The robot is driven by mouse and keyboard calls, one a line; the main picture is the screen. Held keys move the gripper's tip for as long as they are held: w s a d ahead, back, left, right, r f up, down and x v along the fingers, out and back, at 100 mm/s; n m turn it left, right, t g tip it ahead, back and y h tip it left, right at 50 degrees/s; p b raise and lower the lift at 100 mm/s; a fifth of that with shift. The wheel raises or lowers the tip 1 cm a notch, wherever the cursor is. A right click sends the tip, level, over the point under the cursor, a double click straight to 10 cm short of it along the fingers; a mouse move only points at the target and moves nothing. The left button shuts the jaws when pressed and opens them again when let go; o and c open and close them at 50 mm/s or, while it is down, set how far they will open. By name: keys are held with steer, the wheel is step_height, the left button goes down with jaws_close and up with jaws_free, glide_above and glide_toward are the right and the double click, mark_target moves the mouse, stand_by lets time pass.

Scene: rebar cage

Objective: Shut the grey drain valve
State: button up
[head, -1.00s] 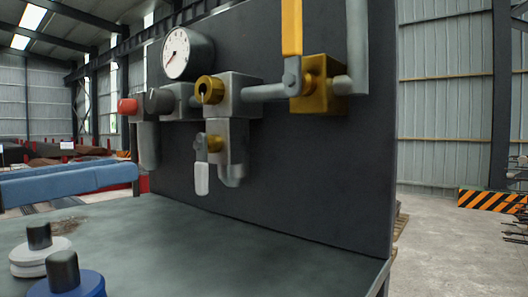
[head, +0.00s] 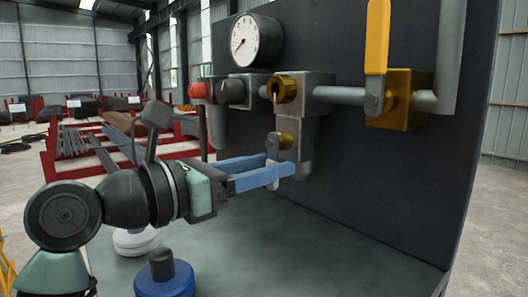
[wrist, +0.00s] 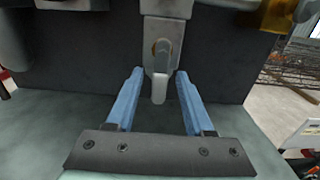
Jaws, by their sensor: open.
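The grey drain valve (head: 287,140) sits low on the pipework, under the brass-fronted block. Its lever hangs straight down, pale at its lower end. In the head view the lever is mostly hidden behind my gripper (head: 279,168). In the wrist view the lever (wrist: 160,88) shows upright between the two blue fingers of my gripper (wrist: 160,75). The fingers are open, with a clear gap on each side of the lever. I cannot tell whether the fingertips reach past it in depth.
A yellow-handled valve (head: 377,40) is at upper right, its handle pointing up. A pressure gauge (head: 256,40) and a red knob (head: 198,91) are at upper left. A blue disc with a dark knob (head: 164,279) and a white one (head: 136,241) stand on the bench (head: 330,250).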

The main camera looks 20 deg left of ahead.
jaws_close()
stand_by(0.3)
steer(key=shift+f+m+b, duration=0.1)
steer(key=shift+m+b, duration=0.3)
steer(key=shift+b, duration=0.3)
steer(key=m+b, duration=0.1)
steer(key=b, duration=0.2)
steer(key=shift+w+a+f+m, duration=0.15)
steer(key=shift+w+a+m, duration=0.1)
steer(key=shift+m, duration=0.15)
steer(key=shift+w+a+r+m+b, duration=0.25)
steer(key=shift+r+m+b, duration=0.35)
steer(key=shift+m+b, duration=1.35)
steer(key=shift+w+a+r+m+b, duration=0.15)
steer(key=shift+a+r+m+b, duration=0.4)
steer(key=shift+m, duration=2.65)
steer(key=shift+w+a+r+m+b, duration=0.2)
steer(key=shift+r+m+b, duration=0.45)
steer(key=shift+m+b, duration=1.45)
steer(key=shift+d+m+p, duration=0.1)
steer(key=shift+m+p, duration=0.4)
steer(key=shift+m, duration=0.15)
